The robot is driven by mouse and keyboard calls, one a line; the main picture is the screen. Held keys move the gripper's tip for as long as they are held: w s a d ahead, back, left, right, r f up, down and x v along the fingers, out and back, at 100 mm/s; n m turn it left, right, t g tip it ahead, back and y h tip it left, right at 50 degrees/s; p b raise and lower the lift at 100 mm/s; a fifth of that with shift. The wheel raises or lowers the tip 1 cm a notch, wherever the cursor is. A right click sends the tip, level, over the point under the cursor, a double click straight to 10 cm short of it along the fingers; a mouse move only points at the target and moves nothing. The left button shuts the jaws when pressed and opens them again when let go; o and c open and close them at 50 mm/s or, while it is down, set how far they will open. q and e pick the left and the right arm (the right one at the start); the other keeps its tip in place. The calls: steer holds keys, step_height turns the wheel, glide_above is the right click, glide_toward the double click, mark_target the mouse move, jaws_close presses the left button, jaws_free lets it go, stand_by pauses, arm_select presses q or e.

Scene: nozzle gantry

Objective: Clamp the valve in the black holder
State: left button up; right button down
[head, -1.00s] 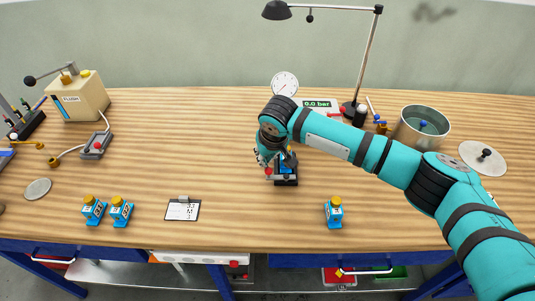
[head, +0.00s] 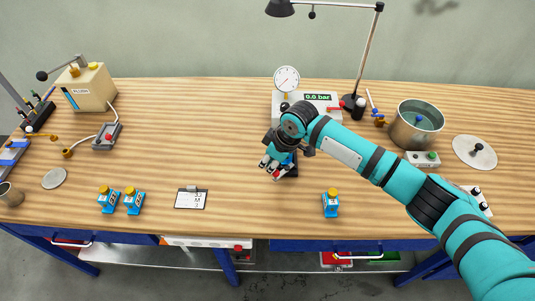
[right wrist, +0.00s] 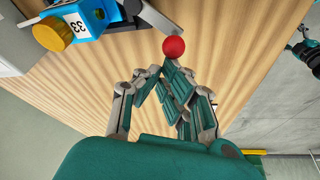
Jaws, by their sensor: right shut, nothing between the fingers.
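The black holder (head: 292,172) stands mid-bench in the head view, partly behind my right gripper. A blue valve (right wrist: 88,18) with a yellow cap (right wrist: 53,33) and the number 33 sits there; the head view shows only bits of its blue. A grey lever (right wrist: 155,14) with a red ball knob (right wrist: 174,47) lies beside the valve. My right gripper (right wrist: 167,80) is shut and empty, its fingertips close to the red knob; I cannot tell whether they touch. In the head view the right gripper (head: 269,164) is at the holder's left side. My left gripper is not in view.
A blue valve (head: 331,204) stands front right, and two more (head: 120,200) stand front left beside a clipboard (head: 191,199). Behind the holder are a gauge (head: 287,79) and a pressure display (head: 318,97). A metal pot (head: 416,125) stands at right. The bench between is clear.

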mark_target(275, 175)
steer(key=n, duration=0.1)
steer(key=s+n+g, duration=0.1)
steer(key=n, duration=0.1)
steer(key=shift+s+d, duration=0.15)
steer(key=shift+d, duration=0.25)
steer(key=n, duration=0.1)
steer(key=s+d+n+g, duration=0.1)
steer(key=n, duration=0.1)
steer(key=shift+s+d, duration=0.25)
steer(key=shift+d, duration=0.05)
steer(key=shift+d+p, duration=0.15)
steer(key=shift+p, duration=0.15)
steer(key=shift+s, duration=0.1)
